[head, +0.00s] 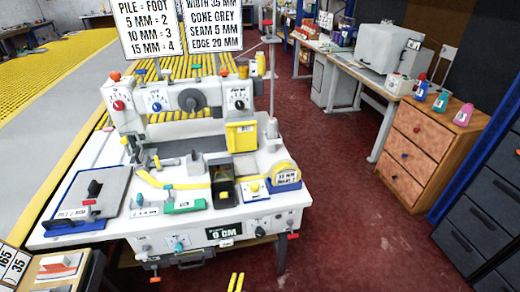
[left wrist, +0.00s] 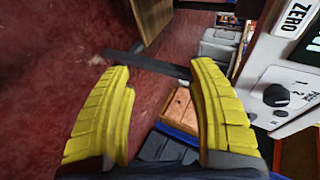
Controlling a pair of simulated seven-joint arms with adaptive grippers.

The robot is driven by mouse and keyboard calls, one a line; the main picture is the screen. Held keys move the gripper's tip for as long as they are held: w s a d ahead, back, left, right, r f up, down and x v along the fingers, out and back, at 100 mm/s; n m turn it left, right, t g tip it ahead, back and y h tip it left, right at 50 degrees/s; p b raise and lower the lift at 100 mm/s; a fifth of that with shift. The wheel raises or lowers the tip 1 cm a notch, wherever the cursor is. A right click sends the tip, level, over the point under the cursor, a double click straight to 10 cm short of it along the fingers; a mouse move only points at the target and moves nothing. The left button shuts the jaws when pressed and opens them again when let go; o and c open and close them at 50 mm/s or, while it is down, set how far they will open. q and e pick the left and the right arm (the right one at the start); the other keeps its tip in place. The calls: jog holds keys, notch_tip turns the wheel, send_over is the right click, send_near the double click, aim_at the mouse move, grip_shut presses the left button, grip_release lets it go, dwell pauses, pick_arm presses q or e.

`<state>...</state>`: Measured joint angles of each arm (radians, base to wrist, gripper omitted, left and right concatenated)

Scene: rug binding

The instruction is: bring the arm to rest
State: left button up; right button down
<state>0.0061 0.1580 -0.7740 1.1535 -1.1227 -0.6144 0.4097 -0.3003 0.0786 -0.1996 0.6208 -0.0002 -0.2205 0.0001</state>
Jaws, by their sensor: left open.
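My left gripper (left wrist: 162,68) is open in the left wrist view, its two yellow ribbed fingers apart with nothing held between them. A dark bar (left wrist: 150,64) shows behind the fingertips; I cannot tell what it belongs to. Two short yellow strips, which look like my left gripper's fingertips (head: 236,282), show at the bottom edge of the head view, in front of the machine table (head: 120,226). The arm behind them is out of the picture. My right gripper is not seen.
The white binding machine (head: 180,101) stands on the table with a grey plate (head: 110,190) at left and a "0 CM" display (head: 223,231). A white panel with a black knob (left wrist: 277,95) is right of the fingers. Red floor (head: 350,235) is open at right, before wooden drawers (head: 420,135).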

pick_arm(q)
jog(key=s+a+f+n+g, duration=0.3)
jog(key=s+a+f+n, duration=0.15)
jog(key=s+f, duration=0.45)
jog(key=s+a+f+n+g, duration=0.35)
jog(key=s+a+f, duration=0.25)
jog(key=s+f, duration=0.3)
jog(key=s+a+f+n+g, duration=0.2)
jog(key=s+a+f+n, duration=0.1)
jog(key=s, duration=1)
jog(key=s+a+f+n+g+y, duration=0.1)
jog(key=s+a+f+n+g, duration=0.1)
jog(key=s, duration=1)
jog(key=shift+s+a+f+n, duration=0.4)
jog(key=shift+a+f+n, duration=0.2)
jog(key=shift+a, duration=0.25)
